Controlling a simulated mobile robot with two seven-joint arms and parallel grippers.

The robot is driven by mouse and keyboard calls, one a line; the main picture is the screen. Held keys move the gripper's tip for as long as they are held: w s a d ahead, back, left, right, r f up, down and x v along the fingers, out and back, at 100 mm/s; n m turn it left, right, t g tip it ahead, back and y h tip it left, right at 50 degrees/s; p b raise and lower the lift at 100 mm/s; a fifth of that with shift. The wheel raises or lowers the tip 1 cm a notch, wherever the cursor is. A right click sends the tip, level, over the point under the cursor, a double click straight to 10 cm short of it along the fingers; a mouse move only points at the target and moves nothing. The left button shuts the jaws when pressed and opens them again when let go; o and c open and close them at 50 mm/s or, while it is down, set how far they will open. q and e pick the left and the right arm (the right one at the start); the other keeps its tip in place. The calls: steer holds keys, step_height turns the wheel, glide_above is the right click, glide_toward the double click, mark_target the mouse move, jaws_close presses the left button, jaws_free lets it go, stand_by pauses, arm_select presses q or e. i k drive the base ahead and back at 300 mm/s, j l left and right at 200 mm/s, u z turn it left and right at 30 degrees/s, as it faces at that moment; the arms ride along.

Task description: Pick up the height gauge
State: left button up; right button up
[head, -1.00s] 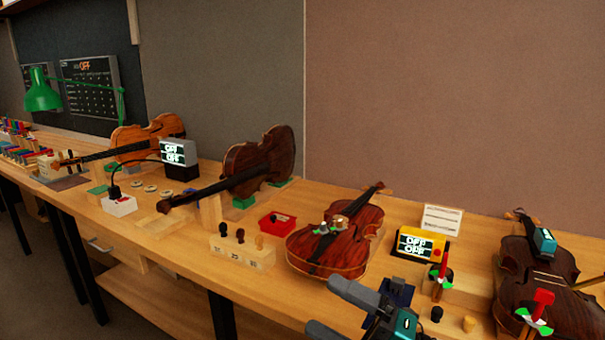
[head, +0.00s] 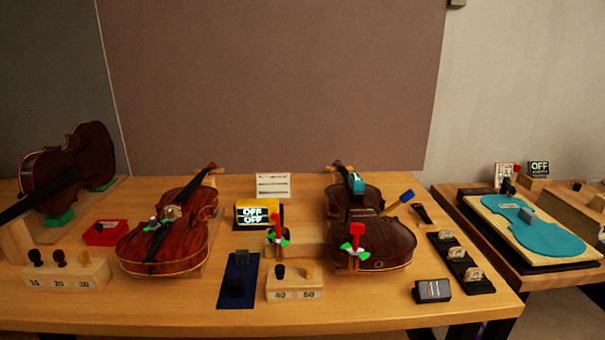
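I cannot tell for certain which thing is the height gauge. A teal device (head: 356,183) also sits on the neck end of the right violin (head: 382,242). Neither of my grippers shows in the head view now.
Another violin (head: 190,232) lies left of the mat. A peg block marked 40 and 60 (head: 294,292) stands right of it. Labelled black holders (head: 461,264) line the right. The front edge of the bench (head: 200,318) is mostly clear.

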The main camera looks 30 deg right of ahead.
mark_target(357, 184)
steer(key=z, duration=1.25)
